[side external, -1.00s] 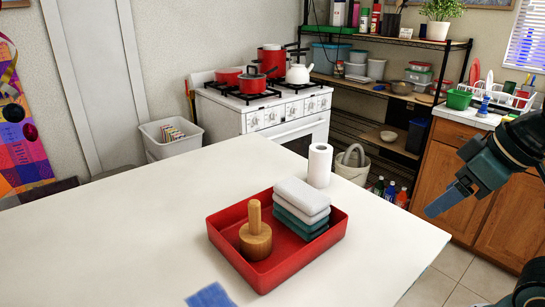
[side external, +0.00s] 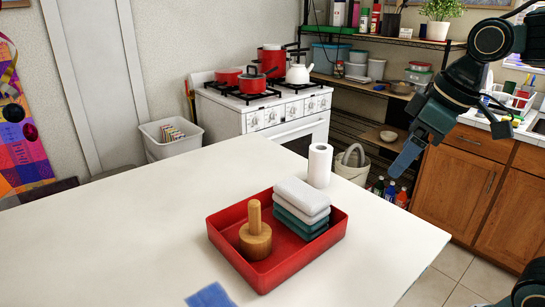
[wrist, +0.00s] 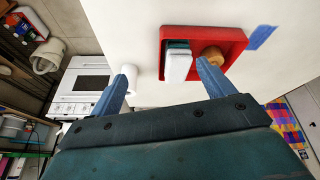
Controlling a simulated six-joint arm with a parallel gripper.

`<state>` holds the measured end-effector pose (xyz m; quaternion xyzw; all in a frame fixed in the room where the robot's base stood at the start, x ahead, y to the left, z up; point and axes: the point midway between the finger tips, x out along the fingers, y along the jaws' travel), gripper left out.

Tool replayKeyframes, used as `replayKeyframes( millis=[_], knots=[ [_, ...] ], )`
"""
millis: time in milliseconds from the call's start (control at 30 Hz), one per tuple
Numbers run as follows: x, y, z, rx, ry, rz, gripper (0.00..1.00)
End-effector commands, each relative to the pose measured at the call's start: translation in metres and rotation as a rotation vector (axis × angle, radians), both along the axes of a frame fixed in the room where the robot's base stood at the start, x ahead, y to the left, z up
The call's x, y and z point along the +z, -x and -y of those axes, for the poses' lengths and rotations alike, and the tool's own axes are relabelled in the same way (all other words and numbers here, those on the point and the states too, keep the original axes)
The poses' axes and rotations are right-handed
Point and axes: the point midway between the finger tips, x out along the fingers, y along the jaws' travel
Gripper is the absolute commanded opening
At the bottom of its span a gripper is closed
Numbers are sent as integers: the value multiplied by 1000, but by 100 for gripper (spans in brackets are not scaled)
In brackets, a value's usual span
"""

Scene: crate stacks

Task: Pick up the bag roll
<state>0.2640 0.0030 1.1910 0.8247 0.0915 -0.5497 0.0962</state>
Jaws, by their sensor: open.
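The bag roll (side external: 319,166) is a white roll standing upright on the white table, just behind the red tray. In the wrist view the roll (wrist: 130,76) shows near the left finger's tip, partly between the fingers in the picture. My gripper (side external: 402,165) is in the air to the right of the roll and apart from it, beyond the table's right edge, with its blue fingers pointing down and left. In the wrist view my gripper (wrist: 160,68) has its two blue fingers wide apart, with nothing held between them.
A red tray (side external: 285,276) holds a wooden piece with an upright peg (side external: 255,240) and a stack of folded cloths (side external: 302,200), close in front of the roll. A blue strip (side external: 210,296) lies on the table's near side. The table's left part is clear.

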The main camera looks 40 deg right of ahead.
Motion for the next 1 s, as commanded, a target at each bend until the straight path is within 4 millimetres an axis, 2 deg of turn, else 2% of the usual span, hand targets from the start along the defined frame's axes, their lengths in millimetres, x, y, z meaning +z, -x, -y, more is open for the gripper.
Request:
replayKeyframes(
  millis=[33, 200, 467, 767, 1000],
  knots=[
    [3, -12, 1, 26, 7, -12, 81],
    [10, -50, 6, 130, 28, -46, 81],
    [10, -107, 18, 293, 57, -95, 81],
    [-6, -171, 41, 481, 83, -144, 81],
    [-31, -217, 64, 637, 98, -179, 81]
  ],
)
